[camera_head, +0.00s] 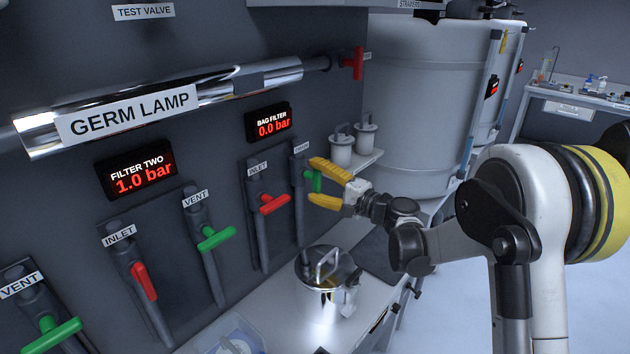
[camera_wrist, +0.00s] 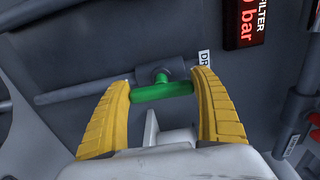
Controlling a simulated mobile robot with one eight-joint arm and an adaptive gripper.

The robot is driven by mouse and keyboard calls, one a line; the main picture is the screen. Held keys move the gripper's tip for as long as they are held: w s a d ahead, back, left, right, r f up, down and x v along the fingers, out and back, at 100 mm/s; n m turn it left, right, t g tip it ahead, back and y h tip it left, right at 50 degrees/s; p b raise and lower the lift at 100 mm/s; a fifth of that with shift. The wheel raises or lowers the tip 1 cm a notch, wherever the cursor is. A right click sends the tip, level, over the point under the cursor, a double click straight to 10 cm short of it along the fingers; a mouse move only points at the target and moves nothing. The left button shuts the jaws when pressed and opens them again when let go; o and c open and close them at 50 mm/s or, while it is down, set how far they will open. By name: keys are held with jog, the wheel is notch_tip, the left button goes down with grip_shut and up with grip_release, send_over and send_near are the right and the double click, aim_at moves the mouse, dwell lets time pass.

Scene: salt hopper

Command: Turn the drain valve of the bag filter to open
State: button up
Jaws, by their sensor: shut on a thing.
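The bag filter's drain valve has a green bar handle (camera_head: 315,183) on a grey pipe, under a small label that reads as drain. In the wrist view the green handle (camera_wrist: 162,91) lies nearly along its pipe (camera_wrist: 75,92), slightly tilted to it. My gripper (camera_head: 311,180) has yellow fingers, one at each end of the handle, and is shut on it lengthwise. In the wrist view my gripper (camera_wrist: 163,84) has its fingertips against both handle ends. The bag filter display (camera_head: 271,123) reads 0.0 bar.
Left of the drain is the red bag filter inlet handle (camera_head: 274,203). A green vent handle (camera_head: 216,238) and red inlet handle (camera_head: 144,281) belong to filter two. A steel lidded pot (camera_head: 328,285) stands below on the counter. Two small canisters (camera_head: 341,150) sit on a shelf behind.

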jog(key=shift+f, duration=0.1)
dwell(0.3)
jog(key=o, duration=1.2)
jog(key=v, duration=1.2)
jog(key=shift+s, duration=0.15)
